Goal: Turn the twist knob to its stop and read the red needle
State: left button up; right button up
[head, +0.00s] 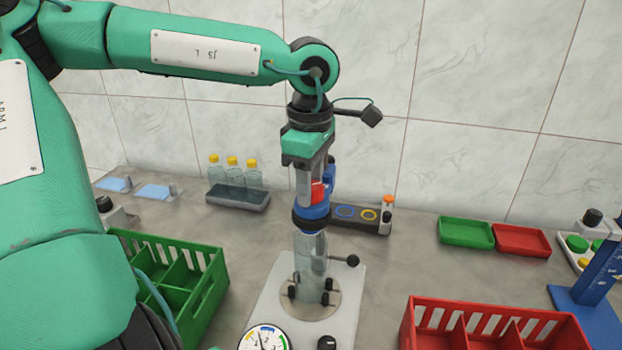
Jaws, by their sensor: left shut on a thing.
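My left gripper (315,190) points straight down and is shut on a blue piece (312,211) with a red part and a black ring below it. This piece sits over the top of a clear upright bottle (311,248). The bottle stands in a round clamp (314,298) on a pale plate. A white round dial (263,338) is at the plate's front, cut off by the frame's bottom edge. Its needle is too small to read. A small black knob (327,343) sits right of the dial. My right gripper is out of view.
A green divided crate (222,270) stands left of the plate, a red one (412,326) right. Behind are a rack (238,200) of yellow-capped bottles, a dark holder (378,227), and green (466,232) and red trays (522,240). A blue stand (592,290) is far right.

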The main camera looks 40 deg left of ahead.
pick_arm(q)
jog(key=m, duration=0.3)
jog(key=shift+m+p, duration=0.3)
jog(key=shift+m, duration=0.1)
jog(key=o, duration=0.9)
jog(key=shift+f+n+b, duration=0.2)
jog(key=shift+n+b, duration=0.55)
jog(key=shift+n, duration=0.05)
jog(key=shift+n+b, duration=0.4)
jog(key=shift+n, duration=0.2)
jog(key=shift+n+b, duration=0.5)
jog(key=shift+n, duration=0.6)
jog(key=shift+r+n, duration=0.2)
jog(key=shift+n, duration=0.1)
